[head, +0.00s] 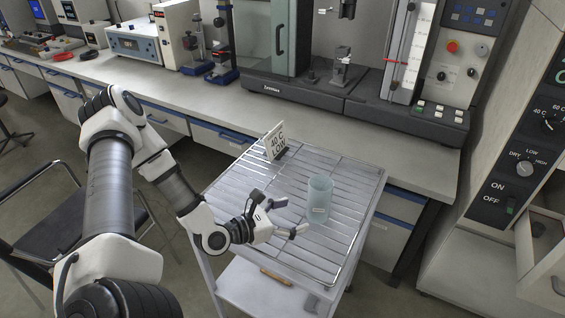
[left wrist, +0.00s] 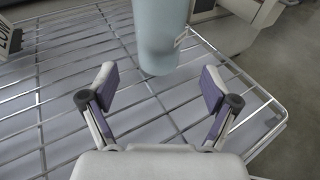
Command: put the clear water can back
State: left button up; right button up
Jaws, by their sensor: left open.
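A pale blue, translucent can (head: 319,200) stands upright on the wire rack top of a cart (head: 232,190). It has a small label near its base. My left gripper (head: 290,215) is open and empty, low over the rack, just left of the can and apart from it. In the left wrist view the can (left wrist: 160,35) stands beyond the two open fingers (left wrist: 158,90), near the middle, with its top cut off by the frame. My right gripper is in neither view.
Behind is a long bench (head: 200,102) with a testing machine (head: 405,70). At right, a cabinet has dials, an ON/OFF switch (head: 510,206) and an open drawer or door (head: 545,255). A black chair (head: 50,215) stands at left.

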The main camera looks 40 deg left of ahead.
pick_arm(q)
jog(key=shift+r+p+v, duration=0.2)
jog(key=shift+p+v, duration=0.5)
jog(key=shift+v, duration=0.5)
jog(key=shift+s, duration=0.4)
jog(key=shift+f, duration=0.1)
jog(key=shift+w, duration=0.1)
